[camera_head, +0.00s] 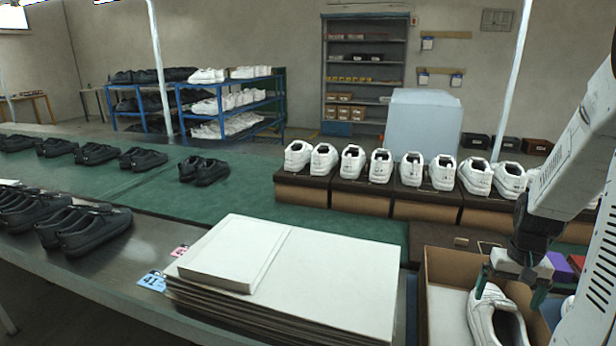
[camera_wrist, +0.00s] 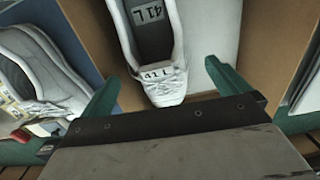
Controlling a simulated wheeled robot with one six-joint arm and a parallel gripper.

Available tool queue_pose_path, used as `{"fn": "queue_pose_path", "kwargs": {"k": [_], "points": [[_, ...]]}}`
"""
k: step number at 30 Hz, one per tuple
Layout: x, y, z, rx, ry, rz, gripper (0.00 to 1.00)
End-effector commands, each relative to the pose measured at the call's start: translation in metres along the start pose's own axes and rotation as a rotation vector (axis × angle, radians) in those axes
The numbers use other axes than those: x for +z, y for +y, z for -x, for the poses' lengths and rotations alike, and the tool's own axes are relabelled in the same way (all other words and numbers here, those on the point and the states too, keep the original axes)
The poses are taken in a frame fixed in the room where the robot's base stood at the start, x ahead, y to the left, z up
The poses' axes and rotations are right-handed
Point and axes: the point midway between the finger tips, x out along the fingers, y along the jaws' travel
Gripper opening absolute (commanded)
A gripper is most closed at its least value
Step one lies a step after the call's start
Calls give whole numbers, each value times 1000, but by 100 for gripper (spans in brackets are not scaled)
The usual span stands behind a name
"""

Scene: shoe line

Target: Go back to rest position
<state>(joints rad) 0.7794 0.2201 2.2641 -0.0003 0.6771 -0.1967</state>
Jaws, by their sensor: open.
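My gripper (camera_head: 508,285) is open, at the lower right in the head view, over a cardboard box (camera_head: 428,270). In the wrist view its two green fingers (camera_wrist: 160,88) are spread apart, with nothing held between them. A white shoe (camera_head: 492,318) lies in the box just below the gripper. In the wrist view this shoe (camera_wrist: 150,60) shows a "41 L" label on its insole and another near its end, which reaches between the fingers. I cannot tell whether the fingers touch it.
A stack of white cardboard sheets (camera_head: 330,275) lies left of the box. White shoes (camera_head: 381,165) stand on boxes in a row behind. Black shoes (camera_head: 85,228) stand on the left tables. Another white shoe (camera_wrist: 45,65) lies left in the wrist view. Green mat (camera_head: 150,200) is partly clear.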

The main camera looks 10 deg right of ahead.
Motion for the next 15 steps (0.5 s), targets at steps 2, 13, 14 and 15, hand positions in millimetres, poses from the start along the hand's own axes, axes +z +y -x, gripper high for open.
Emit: {"fn": "queue_pose_path", "kwargs": {"k": [2,13,14,15], "points": [[13,-2,-3,-9,-49,-19,100],[103,-80,76,-1,-149,62,100],[112,-88,84,2,-146,80,100],[124,-99,94,6,-141,106,100]]}}
